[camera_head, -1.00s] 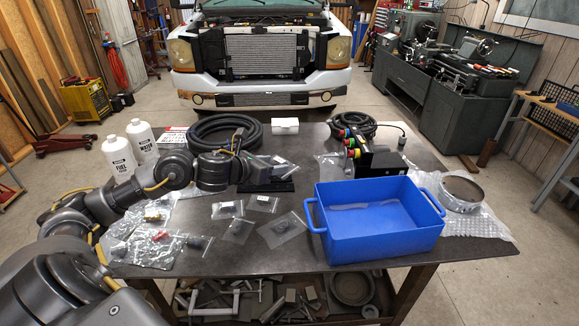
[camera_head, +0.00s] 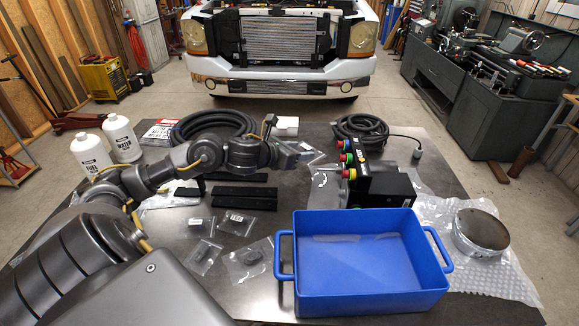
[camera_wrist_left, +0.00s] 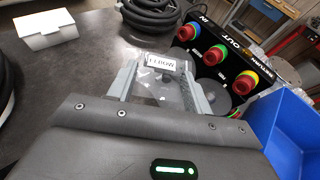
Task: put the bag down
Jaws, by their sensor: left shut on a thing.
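My left gripper (camera_head: 298,152) is shut on a small clear plastic bag and holds it over the table, just left of the black box with coloured knobs. In the left wrist view the bag (camera_wrist_left: 163,80) hangs between the two grey fingers (camera_wrist_left: 160,92), with a white label reading "ELBOW" and a dark part inside. In the head view the bag is small and partly hidden by the gripper. My right gripper is not in view.
A blue bin (camera_head: 362,280) stands empty at the front right. The knobbed box (camera_head: 377,185) stands behind it. Several bagged parts (camera_head: 205,255) lie left of the bin. Black hose coils (camera_head: 215,128) and white bottles (camera_head: 122,138) stand at the back. Bubble wrap (camera_head: 440,212) lies at right.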

